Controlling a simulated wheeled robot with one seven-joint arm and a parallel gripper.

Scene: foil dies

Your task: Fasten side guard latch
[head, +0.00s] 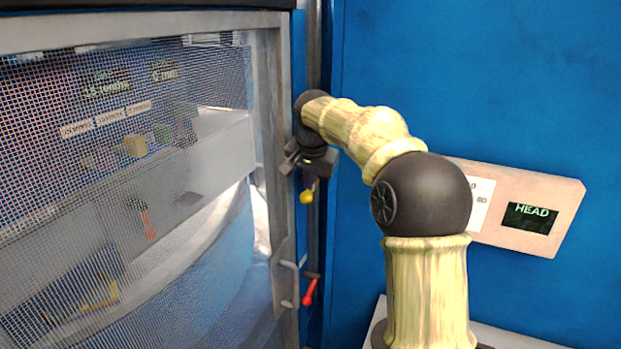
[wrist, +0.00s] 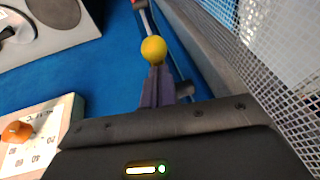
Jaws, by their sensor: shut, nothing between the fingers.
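The side guard, a mesh door in a grey metal frame (head: 272,130), fills the left of the head view; its mesh shows at the right of the wrist view (wrist: 285,45). A lever with a yellow ball knob (head: 306,197) is by the frame's right edge, and a red-handled lever (head: 311,291) is lower down. I cannot tell which is the latch. My gripper (head: 309,178) is shut and empty, just above the yellow knob. In the wrist view the shut fingers (wrist: 157,72) point at the yellow knob (wrist: 153,50); I cannot tell whether they touch it.
A grey pull handle (head: 288,280) is on the guard frame beside the red lever. A blue wall (head: 470,80) stands to the right with a pale panel (head: 575,200) and its HEAD display (head: 530,218). An orange knob (wrist: 17,131) on a dial plate shows in the wrist view.

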